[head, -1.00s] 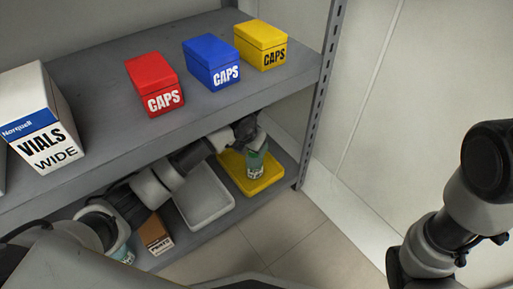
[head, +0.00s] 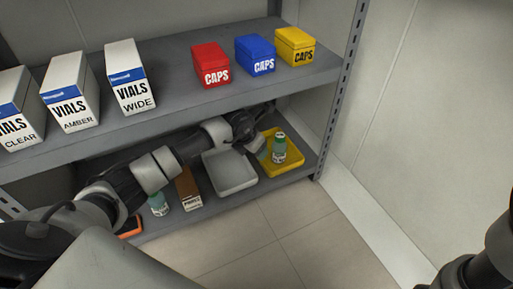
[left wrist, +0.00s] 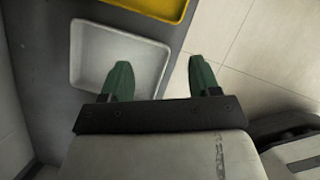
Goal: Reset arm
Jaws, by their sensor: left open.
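My left gripper (head: 262,152) is on the lower shelf level, beside the green-and-white bottle (head: 279,147) that stands upright in the yellow tray (head: 297,164). In the left wrist view its two green fingers (left wrist: 158,65) are spread apart with nothing between them. My left arm reaches in from the left, across the front of the lower shelf. At the lower right edge only part of my right arm shows; its gripper is out of view.
A grey-white tray (head: 231,187), a brown box (head: 188,190), another bottle (head: 158,203) and an orange item (head: 130,228) are on the lower shelf. White vial boxes (head: 131,80) and red (head: 211,64), blue (head: 255,55) and yellow (head: 295,46) caps boxes stand above. The floor (head: 255,235) is clear.

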